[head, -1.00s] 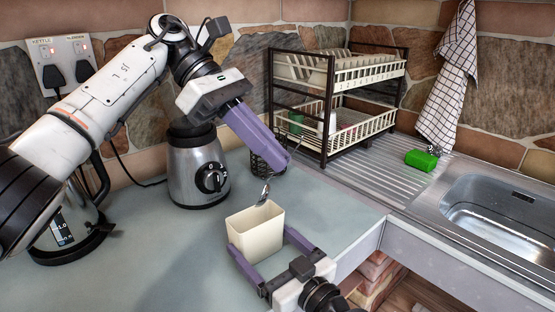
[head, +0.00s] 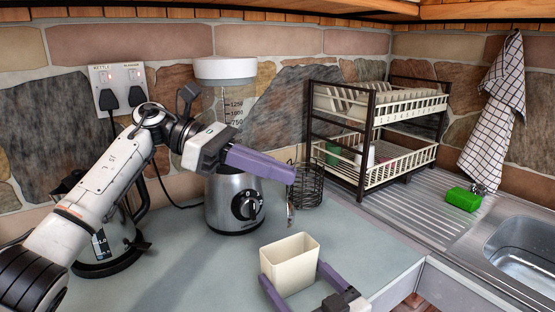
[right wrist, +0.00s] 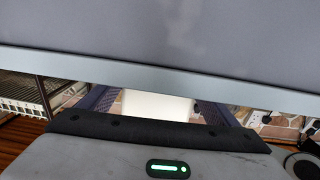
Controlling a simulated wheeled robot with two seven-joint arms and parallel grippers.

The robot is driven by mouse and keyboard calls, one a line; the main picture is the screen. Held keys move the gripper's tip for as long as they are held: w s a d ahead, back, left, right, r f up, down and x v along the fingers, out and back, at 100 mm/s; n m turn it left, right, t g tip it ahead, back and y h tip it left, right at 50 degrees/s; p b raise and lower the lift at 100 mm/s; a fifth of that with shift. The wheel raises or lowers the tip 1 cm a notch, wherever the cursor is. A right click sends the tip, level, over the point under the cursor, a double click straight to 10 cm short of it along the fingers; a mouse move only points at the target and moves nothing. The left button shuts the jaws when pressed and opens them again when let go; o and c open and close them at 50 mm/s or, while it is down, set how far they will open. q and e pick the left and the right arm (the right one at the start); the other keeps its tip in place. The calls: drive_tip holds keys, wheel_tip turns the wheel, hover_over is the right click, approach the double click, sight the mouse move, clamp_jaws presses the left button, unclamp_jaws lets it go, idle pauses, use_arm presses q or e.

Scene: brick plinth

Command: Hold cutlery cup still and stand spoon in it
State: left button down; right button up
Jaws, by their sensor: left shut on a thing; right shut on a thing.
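The cream rectangular cutlery cup (head: 289,266) stands upright on the worktop, open at the top. My right gripper (head: 294,279) is shut on it, one purple finger on each side. The cup (right wrist: 156,106) also shows between the fingers in the right wrist view. My left gripper (head: 291,176) is shut on the metal spoon (head: 290,214), which hangs nearly upright from the fingertips. In the head view the spoon's lower end appears just above the cup's far rim, apart from it.
A blender (head: 234,205) stands behind and left of the cup. A black wire basket (head: 311,190) is close behind the left fingertips. A kettle (head: 112,248), dish rack (head: 366,165), green sponge (head: 463,199) and sink (head: 525,250) surround the area. Worktop left of the cup is free.

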use_arm(q)
wheel_tip(320, 180, down, 10)
drive_tip(key=shift+f, duration=0.2)
idle(0.8)
drive_tip(key=c, duration=1.8)
unclamp_jaws()
drive_tip(key=shift+c, duration=0.2)
drive_tip(key=v, duration=1.2)
